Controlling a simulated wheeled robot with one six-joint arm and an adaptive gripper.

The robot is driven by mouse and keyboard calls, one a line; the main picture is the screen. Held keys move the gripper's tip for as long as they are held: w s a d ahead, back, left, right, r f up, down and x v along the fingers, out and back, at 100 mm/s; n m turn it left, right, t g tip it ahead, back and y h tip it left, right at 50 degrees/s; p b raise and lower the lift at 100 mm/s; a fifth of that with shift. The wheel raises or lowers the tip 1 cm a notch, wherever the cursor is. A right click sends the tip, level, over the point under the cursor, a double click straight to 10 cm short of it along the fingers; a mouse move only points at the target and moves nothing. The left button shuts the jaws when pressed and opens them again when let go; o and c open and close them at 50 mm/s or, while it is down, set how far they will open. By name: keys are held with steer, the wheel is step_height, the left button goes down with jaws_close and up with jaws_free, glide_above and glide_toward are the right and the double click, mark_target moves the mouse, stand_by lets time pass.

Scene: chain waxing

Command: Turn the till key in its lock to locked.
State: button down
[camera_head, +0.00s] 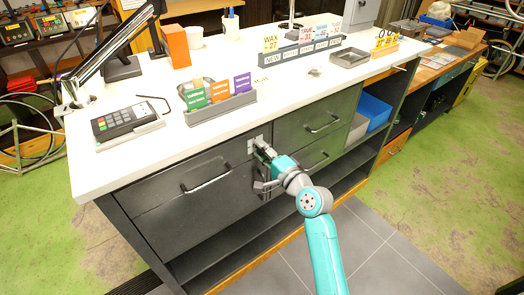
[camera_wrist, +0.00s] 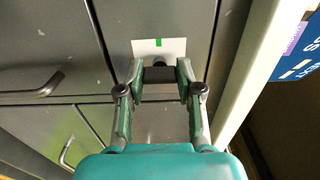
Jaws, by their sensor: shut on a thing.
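The till key (camera_wrist: 159,76) shows its dark, broad head in the wrist view, in front of a white lock plate (camera_wrist: 142,48) with a green mark on its edge. A round dark lock (camera_wrist: 159,61) shows between key and plate. My gripper (camera_wrist: 158,71) is shut on the key head, one finger on each side. The key's turn angle is hard to tell, and its shaft is hidden. In the head view my gripper (camera_head: 264,156) is at the grey drawer front, against the pale lock plate (camera_head: 251,146); the key is hidden there.
Drawer handles stick out left (camera_head: 206,182) and right (camera_head: 322,125) of the lock. The white counter top (camera_head: 120,165) overhangs above, with a card terminal (camera_head: 126,120) and a packet tray (camera_head: 222,109). Open shelves (camera_head: 235,255) lie below. The floor in front is clear.

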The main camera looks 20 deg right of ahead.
steer(key=c, duration=0.8)
jaws_free()
steer(key=shift+o, duration=0.2)
steer(key=v, duration=1.2)
